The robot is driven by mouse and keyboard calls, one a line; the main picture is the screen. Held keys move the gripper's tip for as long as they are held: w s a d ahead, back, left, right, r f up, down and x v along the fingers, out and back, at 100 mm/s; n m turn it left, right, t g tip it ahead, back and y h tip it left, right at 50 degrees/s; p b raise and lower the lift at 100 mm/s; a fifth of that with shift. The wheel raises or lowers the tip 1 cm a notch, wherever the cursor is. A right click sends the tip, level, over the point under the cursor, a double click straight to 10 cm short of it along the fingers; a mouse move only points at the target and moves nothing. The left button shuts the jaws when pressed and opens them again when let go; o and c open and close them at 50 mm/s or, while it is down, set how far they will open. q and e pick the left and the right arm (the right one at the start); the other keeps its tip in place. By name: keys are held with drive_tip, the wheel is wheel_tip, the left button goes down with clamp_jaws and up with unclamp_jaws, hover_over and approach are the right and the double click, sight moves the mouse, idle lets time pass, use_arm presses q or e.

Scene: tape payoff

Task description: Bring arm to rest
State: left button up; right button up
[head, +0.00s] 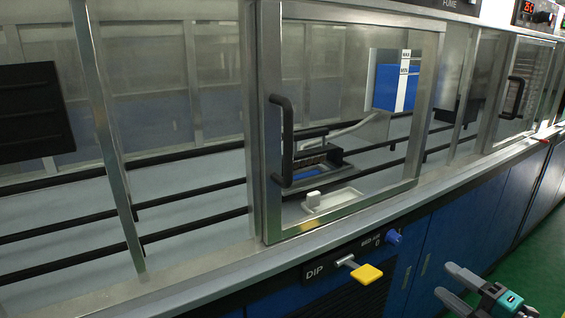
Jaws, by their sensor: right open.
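My right gripper (445,280) is at the bottom right, in front of the blue cabinet fronts. Its two grey fingers point left and stand apart, with nothing between them. It is to the right of the yellow-ended DIP lever (367,274) and apart from it. The rest of my right arm is cut off by the picture's lower edge. My left gripper does not show.
A framed glass door (348,205) with a black handle (282,140) stands closed over the bench. Behind it are a small white tray (333,202) and black rails. Green floor (520,262) is clear at right.

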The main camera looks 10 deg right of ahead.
use_arm(q)
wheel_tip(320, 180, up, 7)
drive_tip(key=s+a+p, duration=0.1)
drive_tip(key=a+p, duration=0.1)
drive_tip(key=p, duration=0.8)
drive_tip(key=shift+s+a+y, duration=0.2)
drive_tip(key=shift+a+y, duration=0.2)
use_arm(e)
drive_tip(key=s+a+f+m+g+h, duration=0.2)
drive_tip(key=s+a+m, duration=0.4)
drive_tip(key=a+m, duration=0.3)
drive_tip(key=s+a+f+m+g+h, duration=0.2)
drive_tip(key=s+a+f+m+g, duration=0.2)
drive_tip(key=s+a+m, duration=0.3)
drive_tip(key=a+f+m, duration=0.1)
drive_tip(key=a+m, duration=0.1)
drive_tip(key=a, duration=0.3)
drive_tip(key=shift+a+f+m, duration=0.3)
drive_tip(key=shift+a, duration=0.05)
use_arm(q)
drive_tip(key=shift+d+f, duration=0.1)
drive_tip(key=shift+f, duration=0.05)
use_arm(e)
drive_tip(key=shift+w, duration=0.1)
